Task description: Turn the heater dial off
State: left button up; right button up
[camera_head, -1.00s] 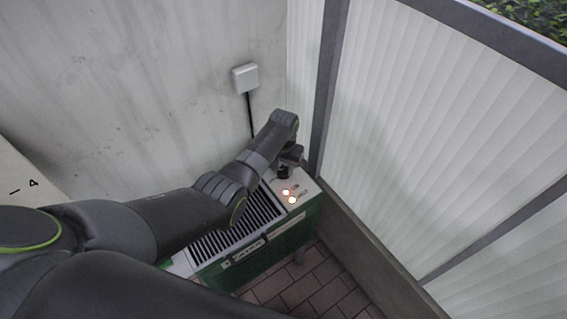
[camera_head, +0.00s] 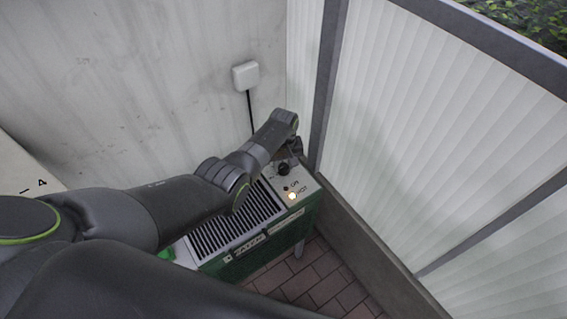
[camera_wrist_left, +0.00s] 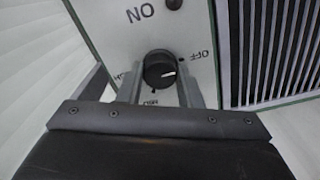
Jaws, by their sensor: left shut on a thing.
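The heater (camera_head: 262,240) is a green box with a pale top and dark grille, in the corner. Its black dial (camera_head: 283,169) is on the pale control panel; in the left wrist view the dial (camera_wrist_left: 159,70) has a white mark pointing right, toward the side of the OFF label (camera_wrist_left: 196,55). My left gripper (camera_wrist_left: 160,82) is shut on the dial, one finger on each side; in the head view the gripper (camera_head: 292,150) is at the panel's back end. The ON lamp (camera_head: 285,188) looks dark and the HOT lamp (camera_head: 292,196) glows. My right gripper is not in view.
A concrete wall with a white outlet box (camera_head: 246,75) and black cord (camera_head: 250,112) stands behind the heater. A framed translucent panel (camera_head: 430,130) with a low ledge (camera_head: 370,265) closes off the right. Brick floor (camera_head: 325,285) shows in front.

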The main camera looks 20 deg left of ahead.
aim_at(283, 166)
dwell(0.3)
pick_arm(q)
jog(key=o, duration=1)
jog(key=shift+r, duration=0.55)
notch_tip(283, 166, up, 5)
jog(key=shift+r+p, duration=0.1)
jog(key=shift+p, duration=0.85)
notch_tip(283, 166, up, 11)
jog(key=shift+r, duration=0.1)
